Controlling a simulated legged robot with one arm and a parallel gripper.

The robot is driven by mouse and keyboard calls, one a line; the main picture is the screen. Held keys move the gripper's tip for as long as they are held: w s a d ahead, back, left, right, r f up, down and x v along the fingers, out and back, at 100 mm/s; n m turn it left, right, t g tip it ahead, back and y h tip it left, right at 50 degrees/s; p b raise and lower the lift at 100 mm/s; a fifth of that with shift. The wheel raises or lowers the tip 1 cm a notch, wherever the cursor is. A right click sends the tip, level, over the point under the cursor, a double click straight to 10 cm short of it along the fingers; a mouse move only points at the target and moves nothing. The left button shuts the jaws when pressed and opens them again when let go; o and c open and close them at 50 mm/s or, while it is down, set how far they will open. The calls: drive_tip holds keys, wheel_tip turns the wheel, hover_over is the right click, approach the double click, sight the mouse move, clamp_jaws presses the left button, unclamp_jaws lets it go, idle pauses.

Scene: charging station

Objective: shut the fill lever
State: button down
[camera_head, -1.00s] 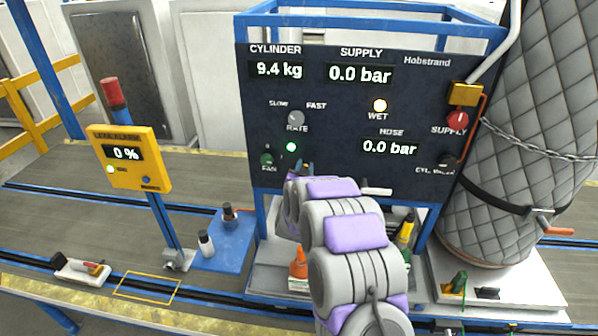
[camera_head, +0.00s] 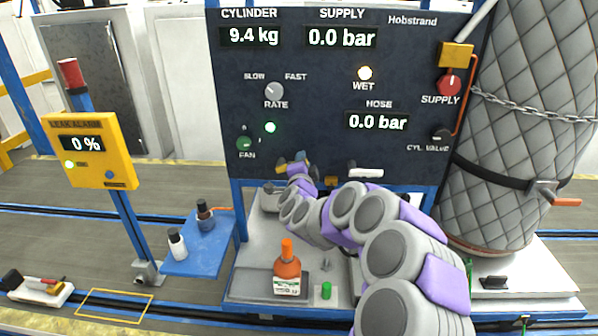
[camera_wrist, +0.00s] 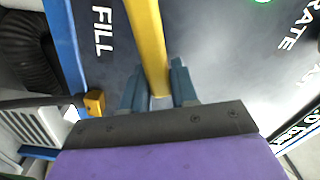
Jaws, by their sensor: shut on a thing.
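The fill lever (camera_wrist: 147,40) is a long yellow bar running up through the wrist view, beside the white "FILL" lettering on the dark panel. My gripper (camera_wrist: 158,88) is shut on the lever, with a blue-grey finger on each side of it. In the head view my gripper (camera_head: 293,160) is at the lower left part of the panel (camera_head: 320,150), just right of the green FAN knob (camera_head: 244,144). In that view my gripper hides most of the lever.
An orange bottle (camera_head: 287,270) and a small green-capped item (camera_head: 326,291) stand on the shelf below the panel. The yellow leak alarm (camera_head: 88,150) stands on a blue post at left. A quilted grey tank (camera_head: 520,130) with a chain is at right.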

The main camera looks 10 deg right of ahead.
drive_tip(key=shift+d+f+m+b, duration=0.15)
drive_tip(key=shift+f+m+b, duration=0.65)
drive_tip(key=shift+m+b, duration=0.35)
drive_tip(key=shift+d+f+m+b, duration=0.1)
drive_tip(key=shift+f+m+b, duration=0.75)
drive_tip(key=shift+b, duration=0.4)
drive_tip(key=c, duration=1)
unclamp_jaws()
drive_tip(key=shift+o, duration=0.2)
drive_tip(key=shift+r, duration=0.1)
drive_tip(key=b+v, duration=0.3)
drive_tip(key=v, duration=1.4)
drive_tip(key=shift+s, duration=0.15)
